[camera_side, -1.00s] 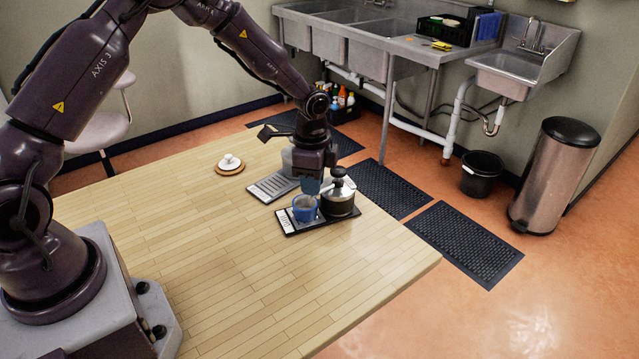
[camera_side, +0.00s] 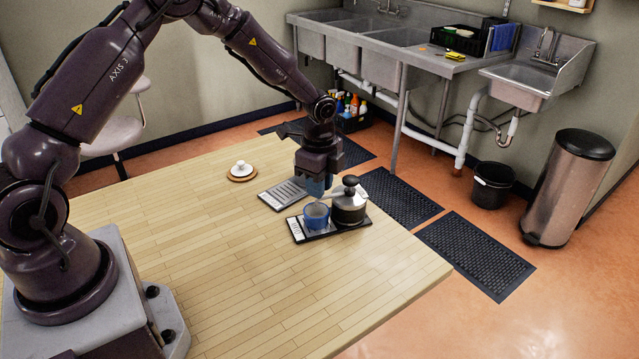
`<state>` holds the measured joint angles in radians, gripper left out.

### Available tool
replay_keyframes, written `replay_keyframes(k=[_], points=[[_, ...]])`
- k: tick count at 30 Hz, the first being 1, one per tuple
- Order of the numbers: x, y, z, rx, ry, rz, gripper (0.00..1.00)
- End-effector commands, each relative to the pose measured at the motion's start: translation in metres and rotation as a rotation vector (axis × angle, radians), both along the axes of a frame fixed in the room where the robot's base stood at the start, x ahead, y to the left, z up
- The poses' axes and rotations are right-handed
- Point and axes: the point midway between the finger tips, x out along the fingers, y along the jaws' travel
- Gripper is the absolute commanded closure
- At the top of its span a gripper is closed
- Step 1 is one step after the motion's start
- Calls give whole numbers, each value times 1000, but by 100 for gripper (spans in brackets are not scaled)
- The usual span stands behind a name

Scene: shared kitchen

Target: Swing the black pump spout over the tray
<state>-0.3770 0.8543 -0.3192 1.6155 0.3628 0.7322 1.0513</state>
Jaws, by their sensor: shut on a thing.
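My gripper (camera_side: 318,187) points down, its blue fingers close above and behind a blue cup (camera_side: 316,216). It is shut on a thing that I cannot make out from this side. A grey slotted tray (camera_side: 283,194) lies flat on the table, left of the fingers. A dark piece shows left of my wrist, against the dark mat; I cannot tell whether it is the black pump spout. My wrist covers most of what stands behind it, so the pump's body and the spout's direction are unclear.
A white lidded item (camera_side: 241,168) sits on a round wooden coaster. The table's (camera_side: 260,280) front is clear.

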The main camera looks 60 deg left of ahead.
Motion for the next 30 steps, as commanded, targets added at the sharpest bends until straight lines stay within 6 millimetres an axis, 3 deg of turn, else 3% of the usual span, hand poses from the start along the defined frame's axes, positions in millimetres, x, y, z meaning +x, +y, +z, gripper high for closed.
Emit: replay_keyframes(k=[2, 3, 6, 17, 20, 30], points=[[2, -1, 1, -1, -6, 0, 100], [2, -1, 1, -1, -6, 0, 73], [1, -1, 1, -1, -5, 0, 54], [1, 0, 6, -1, -4, 2, 54], [1, 0, 20, -1, -6, 3, 54], [1, 0, 94, 0, -9, 1, 54]])
